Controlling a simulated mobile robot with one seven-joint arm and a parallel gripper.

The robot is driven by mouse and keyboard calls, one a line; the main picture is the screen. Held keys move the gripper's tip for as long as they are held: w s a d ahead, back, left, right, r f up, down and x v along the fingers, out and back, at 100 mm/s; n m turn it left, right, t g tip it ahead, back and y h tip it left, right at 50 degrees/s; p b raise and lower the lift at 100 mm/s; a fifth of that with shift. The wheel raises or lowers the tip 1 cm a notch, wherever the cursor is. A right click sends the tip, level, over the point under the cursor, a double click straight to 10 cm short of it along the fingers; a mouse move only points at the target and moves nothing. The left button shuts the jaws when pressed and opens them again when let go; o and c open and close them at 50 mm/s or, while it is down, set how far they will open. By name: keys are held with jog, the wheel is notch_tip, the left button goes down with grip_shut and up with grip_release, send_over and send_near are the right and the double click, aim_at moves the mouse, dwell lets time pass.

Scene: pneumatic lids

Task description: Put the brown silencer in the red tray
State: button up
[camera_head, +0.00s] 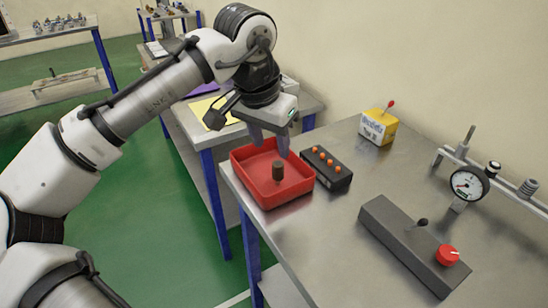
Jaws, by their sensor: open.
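The brown silencer (278,170) is a small dark brown cylinder. It stands upright inside the red tray (246,181), on its floor. The tray sits at the left corner of the metal table. My gripper (270,149) is over the tray, pointing down, with its fingers apart. The silencer is just below the fingertips and nothing shows between the fingers. Whether a fingertip touches the silencer's top cannot be told from this view.
A dark block with several orange knobs (332,178) stands right beside the tray. Farther back is a yellow box with a red lever (379,127). A dark bar with a red knob (400,240) and a gauge fixture (467,185) lie to the right. The table's middle is clear.

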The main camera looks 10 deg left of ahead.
jog(key=v, duration=0.5)
jog(key=shift+f, duration=0.1)
